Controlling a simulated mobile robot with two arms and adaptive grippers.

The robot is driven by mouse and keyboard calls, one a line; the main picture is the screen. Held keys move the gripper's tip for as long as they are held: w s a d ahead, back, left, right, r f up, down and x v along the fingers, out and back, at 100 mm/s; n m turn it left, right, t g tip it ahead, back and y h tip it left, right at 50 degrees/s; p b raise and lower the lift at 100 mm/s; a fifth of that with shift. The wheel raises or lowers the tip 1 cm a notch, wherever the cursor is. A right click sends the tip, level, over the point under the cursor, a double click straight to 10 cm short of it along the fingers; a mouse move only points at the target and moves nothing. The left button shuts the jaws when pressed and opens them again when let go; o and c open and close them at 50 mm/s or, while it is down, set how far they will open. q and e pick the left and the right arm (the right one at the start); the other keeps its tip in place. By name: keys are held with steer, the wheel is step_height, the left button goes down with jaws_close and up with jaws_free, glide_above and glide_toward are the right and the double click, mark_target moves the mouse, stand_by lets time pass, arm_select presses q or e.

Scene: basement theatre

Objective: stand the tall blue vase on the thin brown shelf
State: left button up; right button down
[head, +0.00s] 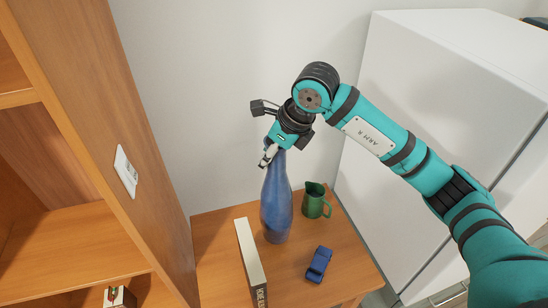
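The tall blue vase (276,203) is upright over the small wooden table, its base appearing to rest on the top. My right gripper (270,155), on the teal arm from the right, is at the top of its neck. The gripper and wrist hide the vase's mouth, and I cannot tell if the fingers are closed on the neck. A brown wooden shelf unit (90,110) stands at the left; one of its shelf boards (75,245) shows bare. My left gripper is not in view.
The wooden table (215,235) also holds an upright book (250,262) left of the vase, a green pitcher (314,203) and a blue toy car (319,264) to its right. A small box (118,297) sits low in the shelf unit. A white cabinet (420,90) stands at the right.

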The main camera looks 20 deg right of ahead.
mark_target(276, 196)
steer(key=shift+f+p, duration=0.5)
steer(key=shift+f, duration=1)
steer(key=shift+f, duration=0.15)
steer(key=c, duration=0.7)
jaws_free()
steer(key=shift+s, duration=0.1)
